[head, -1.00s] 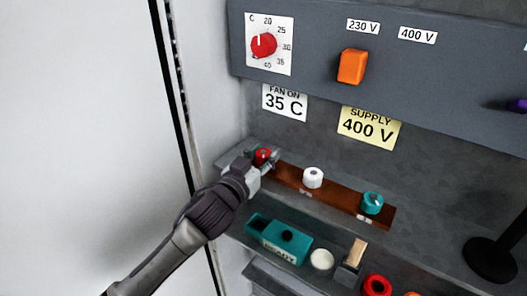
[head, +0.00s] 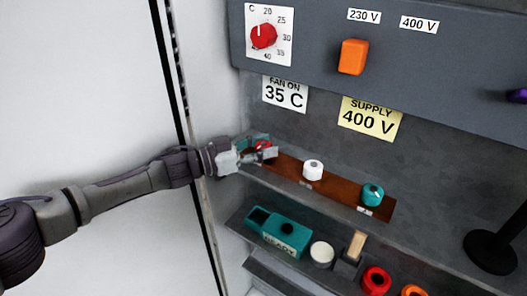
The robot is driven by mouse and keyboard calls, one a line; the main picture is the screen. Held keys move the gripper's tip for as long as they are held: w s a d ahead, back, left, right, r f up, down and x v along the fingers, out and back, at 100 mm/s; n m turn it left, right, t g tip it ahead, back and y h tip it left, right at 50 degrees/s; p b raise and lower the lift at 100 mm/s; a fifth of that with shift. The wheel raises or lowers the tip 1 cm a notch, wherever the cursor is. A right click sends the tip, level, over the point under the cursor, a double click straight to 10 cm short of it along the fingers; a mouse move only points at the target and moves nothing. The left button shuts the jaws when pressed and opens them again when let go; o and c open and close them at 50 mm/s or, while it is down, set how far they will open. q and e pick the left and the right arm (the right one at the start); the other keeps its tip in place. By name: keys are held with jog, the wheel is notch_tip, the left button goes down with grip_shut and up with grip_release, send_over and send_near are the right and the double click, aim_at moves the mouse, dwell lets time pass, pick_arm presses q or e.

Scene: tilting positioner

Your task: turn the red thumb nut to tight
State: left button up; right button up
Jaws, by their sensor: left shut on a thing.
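The red thumb nut (head: 263,145) is at the left end of a brown strip (head: 288,172) on the upper shelf. My left gripper (head: 264,152) comes in from the left and is shut on the red nut, whose lower part its fingers hide. A white nut (head: 313,170) stands mid-strip and a teal nut (head: 372,194) near its right end. The small labels on the strip are too small to read. My right gripper is not in view.
Above are a red dial (head: 263,36) and an orange switch (head: 354,57). A teal box (head: 278,233), white disc (head: 321,254) and red ring (head: 376,280) sit on the lower shelf. A black stand (head: 491,253) is at right. A white wall is close on the left.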

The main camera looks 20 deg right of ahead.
pick_arm(q)
jog(key=shift+g, duration=0.3)
jog(key=shift+r, duration=0.1)
jog(key=o, duration=1.2)
jog(key=shift+c, duration=0.2)
